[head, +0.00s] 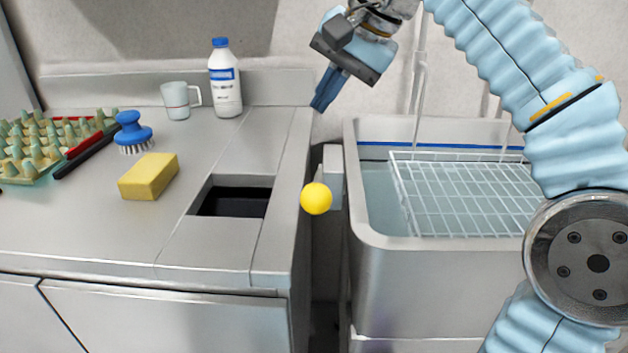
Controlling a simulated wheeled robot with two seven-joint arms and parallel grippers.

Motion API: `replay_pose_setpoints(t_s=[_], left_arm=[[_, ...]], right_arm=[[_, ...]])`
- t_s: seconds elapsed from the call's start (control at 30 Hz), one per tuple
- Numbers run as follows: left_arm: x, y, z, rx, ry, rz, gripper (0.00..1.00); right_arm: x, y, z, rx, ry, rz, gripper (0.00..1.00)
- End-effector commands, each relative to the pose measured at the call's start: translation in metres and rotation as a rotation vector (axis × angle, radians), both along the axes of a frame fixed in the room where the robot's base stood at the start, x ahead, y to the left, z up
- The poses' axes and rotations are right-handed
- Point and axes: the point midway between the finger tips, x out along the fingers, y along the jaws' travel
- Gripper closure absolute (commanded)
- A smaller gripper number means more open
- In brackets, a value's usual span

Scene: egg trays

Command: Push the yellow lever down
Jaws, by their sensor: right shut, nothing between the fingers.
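A yellow ball-shaped knob (316,198), the visible end of the lever, shows in the head view between the steel counter and the basin. A grey block (333,178) sits just behind it; the rest of the lever is hidden. My right gripper (320,106) is up and behind the knob, near the counter's back right corner. Its blue fingers are shut, empty and point down to the left, clear of the knob. My left gripper is not in view.
The steel counter (100,225) holds an egg tray (28,172), a blue brush (132,132), a yellow sponge (148,176), a cup (176,101) and a white bottle (225,80). It has a dark rectangular opening (233,202). A basin (440,256) with a wire rack (470,195) stands right.

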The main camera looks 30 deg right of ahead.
Motion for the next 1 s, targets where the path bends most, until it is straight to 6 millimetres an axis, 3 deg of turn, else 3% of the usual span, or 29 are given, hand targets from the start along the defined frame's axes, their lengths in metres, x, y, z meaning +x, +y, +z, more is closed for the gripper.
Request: replay_pose_setpoints(t_s=[0.17, 0.4, 0.63, 1.0], left_arm=[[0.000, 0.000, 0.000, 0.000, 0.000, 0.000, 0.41], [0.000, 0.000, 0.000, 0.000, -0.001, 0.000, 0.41], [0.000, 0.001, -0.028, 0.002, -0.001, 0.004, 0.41], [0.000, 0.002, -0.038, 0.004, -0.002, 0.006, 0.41]], right_arm=[[-0.003, 0.001, -0.007, -0.001, 0.000, -0.001, 1.00], [-0.013, 0.008, -0.036, -0.001, 0.002, -0.001, 1.00], [-0.022, 0.016, -0.070, 0.000, 0.000, 0.001, 1.00], [-0.028, 0.020, -0.082, 0.000, 0.000, 0.000, 1.00]])
